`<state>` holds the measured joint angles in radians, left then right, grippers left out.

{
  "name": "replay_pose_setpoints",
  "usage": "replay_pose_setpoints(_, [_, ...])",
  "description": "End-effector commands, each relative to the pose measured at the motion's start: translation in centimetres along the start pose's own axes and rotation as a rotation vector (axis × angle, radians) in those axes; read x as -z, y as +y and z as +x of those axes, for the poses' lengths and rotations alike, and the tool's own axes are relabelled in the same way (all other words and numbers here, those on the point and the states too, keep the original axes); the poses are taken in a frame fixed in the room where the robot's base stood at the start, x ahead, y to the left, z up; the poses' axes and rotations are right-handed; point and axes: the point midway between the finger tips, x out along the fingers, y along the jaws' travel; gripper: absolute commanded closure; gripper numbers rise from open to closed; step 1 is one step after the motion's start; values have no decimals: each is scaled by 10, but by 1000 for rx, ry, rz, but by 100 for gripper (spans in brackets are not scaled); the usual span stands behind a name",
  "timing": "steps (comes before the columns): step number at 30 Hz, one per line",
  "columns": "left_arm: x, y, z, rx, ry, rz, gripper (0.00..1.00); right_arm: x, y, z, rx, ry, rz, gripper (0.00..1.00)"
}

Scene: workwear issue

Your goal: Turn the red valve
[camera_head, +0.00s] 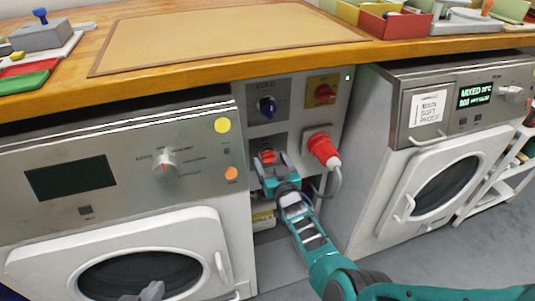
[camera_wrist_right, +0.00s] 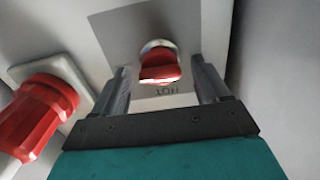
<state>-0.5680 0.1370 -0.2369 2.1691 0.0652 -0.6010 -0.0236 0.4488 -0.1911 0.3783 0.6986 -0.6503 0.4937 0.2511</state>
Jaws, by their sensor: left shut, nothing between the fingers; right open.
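The red valve (camera_wrist_right: 160,68) is a red knob on a grey plate, with an upside-down HOT label, in the right wrist view. In the head view the red valve (camera_head: 268,156) sits below the blue COLD valve (camera_head: 267,107), partly hidden by my right gripper. My right gripper (camera_head: 270,168) is open. In the right wrist view its fingers (camera_wrist_right: 162,78) stand on either side of the knob, with visible gaps; I cannot tell whether either touches it. My left gripper (camera_head: 148,292) is shut and empty at the bottom left, in front of the left machine's door.
A red plug (camera_head: 323,148) with a grey cable sits right of the valve; it is close in the wrist view (camera_wrist_right: 38,112). A red knob on yellow (camera_head: 323,92) is above. Washing machines (camera_head: 118,215) (camera_head: 385,185) flank the panel. A wooden worktop (camera_head: 200,75) overhangs it.

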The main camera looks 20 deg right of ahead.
Motion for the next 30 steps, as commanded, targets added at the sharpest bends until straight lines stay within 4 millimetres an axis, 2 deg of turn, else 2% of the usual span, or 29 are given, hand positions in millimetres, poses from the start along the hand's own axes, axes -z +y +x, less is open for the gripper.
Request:
replay_pose_setpoints(14, [1,0,2,-2,4,0,100,0,-2,2,1,-1,0,26])
replay_pose_setpoints(30, [-5,2,0,-3,-9,-4,100,0,-2,2,1,0,0,76])
